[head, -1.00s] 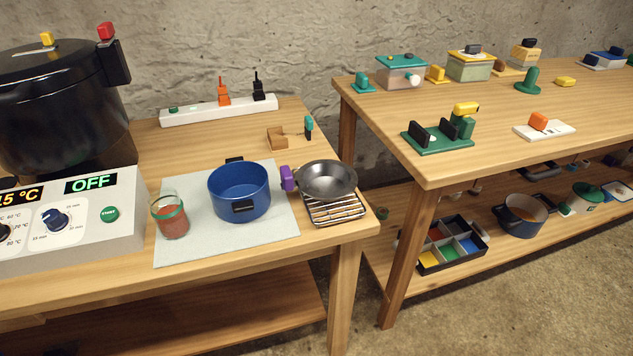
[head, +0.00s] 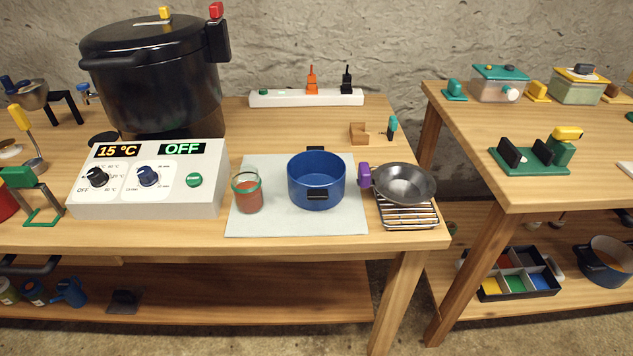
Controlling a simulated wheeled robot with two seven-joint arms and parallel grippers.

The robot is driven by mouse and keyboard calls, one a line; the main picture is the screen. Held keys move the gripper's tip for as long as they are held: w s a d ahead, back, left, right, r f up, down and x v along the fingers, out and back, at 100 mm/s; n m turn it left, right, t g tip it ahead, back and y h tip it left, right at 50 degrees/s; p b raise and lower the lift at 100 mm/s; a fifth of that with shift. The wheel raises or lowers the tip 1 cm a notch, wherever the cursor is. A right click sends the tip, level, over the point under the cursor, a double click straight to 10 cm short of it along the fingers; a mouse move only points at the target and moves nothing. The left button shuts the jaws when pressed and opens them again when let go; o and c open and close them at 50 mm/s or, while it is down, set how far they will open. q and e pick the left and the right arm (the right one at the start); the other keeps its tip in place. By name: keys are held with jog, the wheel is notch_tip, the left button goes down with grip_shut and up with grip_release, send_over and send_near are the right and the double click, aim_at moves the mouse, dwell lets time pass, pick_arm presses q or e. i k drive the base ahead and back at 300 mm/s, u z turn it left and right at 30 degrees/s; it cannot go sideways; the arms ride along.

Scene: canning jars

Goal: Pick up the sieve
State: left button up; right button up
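A round grey metal bowl-shaped piece (head: 404,184) with a purple grip (head: 364,175) rests on a wire rack (head: 408,215) at the right end of the near table. It looks like a sieve or a shallow pan; no mesh can be made out. Another grey bowl (head: 32,96) with a blue grip stands at the far left, partly cut by the picture edge, and could also be a sieve. Neither of my grippers is in view.
A blue pot (head: 316,182) and a jar of red contents (head: 248,196) stand on a pale mat (head: 290,225). A big black canner (head: 150,85) stands behind a control box (head: 150,195). A second table (head: 530,195) stands right, past a gap.

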aim_at(401, 183)
jog(key=k, duration=0.5)
jog(key=z, duration=1.8)
jog(key=i, duration=1.5)
jog(key=u, duration=2.95)
